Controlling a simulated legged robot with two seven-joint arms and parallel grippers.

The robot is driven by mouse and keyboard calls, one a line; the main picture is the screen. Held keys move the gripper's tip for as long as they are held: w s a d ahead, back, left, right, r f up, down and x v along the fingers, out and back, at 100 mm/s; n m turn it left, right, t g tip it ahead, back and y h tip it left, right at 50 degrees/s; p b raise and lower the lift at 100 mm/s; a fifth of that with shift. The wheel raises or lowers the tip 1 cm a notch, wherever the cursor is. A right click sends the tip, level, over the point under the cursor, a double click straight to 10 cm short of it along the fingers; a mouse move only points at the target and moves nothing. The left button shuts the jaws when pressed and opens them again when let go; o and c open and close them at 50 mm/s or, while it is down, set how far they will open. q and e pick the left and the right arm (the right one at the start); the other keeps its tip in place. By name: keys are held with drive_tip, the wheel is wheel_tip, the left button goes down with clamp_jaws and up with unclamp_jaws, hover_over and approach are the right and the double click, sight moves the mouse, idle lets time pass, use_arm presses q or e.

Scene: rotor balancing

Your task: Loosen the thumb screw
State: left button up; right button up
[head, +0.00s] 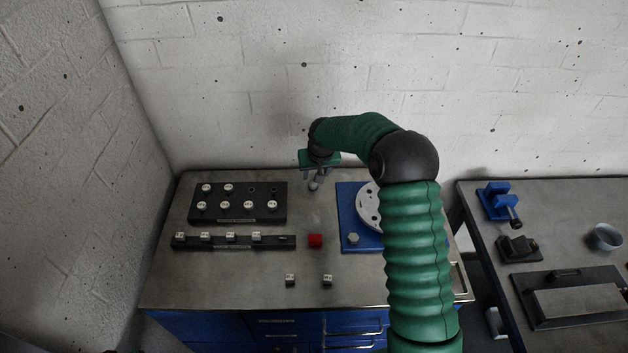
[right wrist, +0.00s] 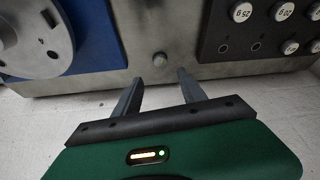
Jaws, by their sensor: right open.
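My right gripper (head: 316,183) hangs over the back of the steel bench, left of the blue rotor base (head: 347,205). In the right wrist view its two fingers (right wrist: 155,88) are spread with nothing between them. A pale faceted knob (head: 353,239) sits on the front left of the blue base. I cannot tell which knob is the thumb screw. The perforated rotor disc (head: 367,208) is partly hidden by my right arm. My left gripper is not in view.
A black block with white numbered weights (head: 237,214) and a dark weight strip (head: 215,243) lie left. A brick wall stands behind. Another table (head: 560,244) is at right.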

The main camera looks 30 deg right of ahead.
sight(313, 184)
drive_tip(key=p+x, duration=0.1)
drive_tip(key=x, duration=0.8)
drive_tip(key=shift+w+f, duration=0.1)
drive_tip(key=shift+f, duration=0.1)
drive_tip(key=shift+c, duration=0.2)
clamp_jaws()
